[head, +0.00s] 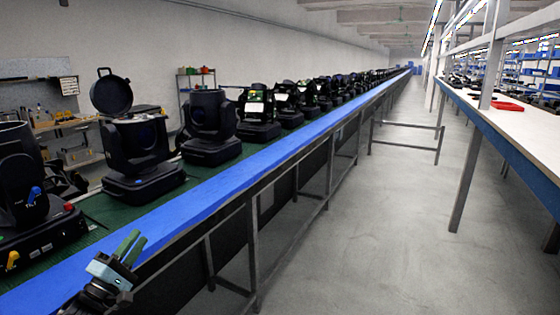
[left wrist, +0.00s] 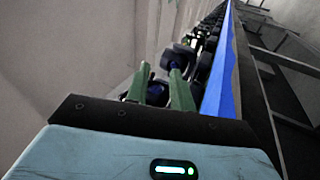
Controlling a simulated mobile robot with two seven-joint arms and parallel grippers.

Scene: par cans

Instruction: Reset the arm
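My left gripper (head: 131,248) is low in the head view, with green fingers pointing up, in front of the blue edge of the long bench. In the left wrist view its two green fingers (left wrist: 160,80) stand apart with nothing held between them; dark lamps show behind the gap. My right gripper is in neither view. A black par can (head: 140,160) with its round lid raised stands on the green bench top, apart from the gripper. Another dark lamp (head: 30,200) with blue and yellow knobs is at the left edge.
Several black lamps (head: 210,125) stand in a row along the bench, whose blue edge strip (head: 220,178) runs into the distance. A white-topped table (head: 520,125) with a red tray (head: 507,105) is on the right. The grey floor (head: 370,230) between them is clear.

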